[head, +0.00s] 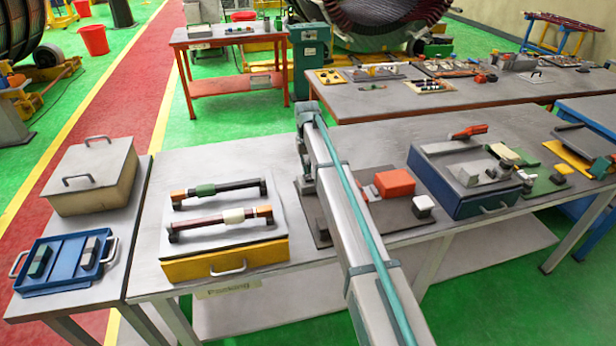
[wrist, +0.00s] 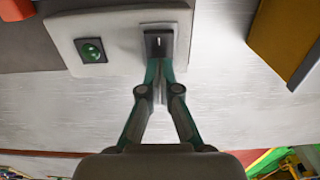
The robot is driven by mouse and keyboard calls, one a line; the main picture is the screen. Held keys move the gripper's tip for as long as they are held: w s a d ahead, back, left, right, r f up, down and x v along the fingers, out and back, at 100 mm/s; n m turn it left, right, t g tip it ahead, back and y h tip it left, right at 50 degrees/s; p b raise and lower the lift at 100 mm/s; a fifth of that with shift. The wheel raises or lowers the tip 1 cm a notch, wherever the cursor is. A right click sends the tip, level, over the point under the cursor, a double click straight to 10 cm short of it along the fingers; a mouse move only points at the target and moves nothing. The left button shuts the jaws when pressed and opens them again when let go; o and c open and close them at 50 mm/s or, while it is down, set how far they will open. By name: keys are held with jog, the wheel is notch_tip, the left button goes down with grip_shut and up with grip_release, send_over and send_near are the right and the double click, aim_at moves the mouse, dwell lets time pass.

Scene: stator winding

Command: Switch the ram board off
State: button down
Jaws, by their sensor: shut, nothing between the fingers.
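The ram board shows in the wrist view as a light grey panel (wrist: 122,22) at the top. It has a green round indicator (wrist: 92,51) in a dark square on its left side. To the right is a switch (wrist: 158,42) in a dark upright plate. My gripper (wrist: 160,82) is shut and empty, its fingertips at the lower edge of the switch plate; I cannot tell whether they touch it. In the head view my arm covers this part of the bench, and the board and fingertips cannot be made out.
A yellow-sided box (head: 225,262) with two handled bars stands left of my arm; a red block (head: 394,183) and a blue case (head: 470,200) are on the right. In the wrist view, an orange object (wrist: 15,9) and a yellow-brown box side (wrist: 283,35) flank the panel.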

jog(key=shift+r+p, duration=1.2)
jog(key=shift+r, duration=1.8)
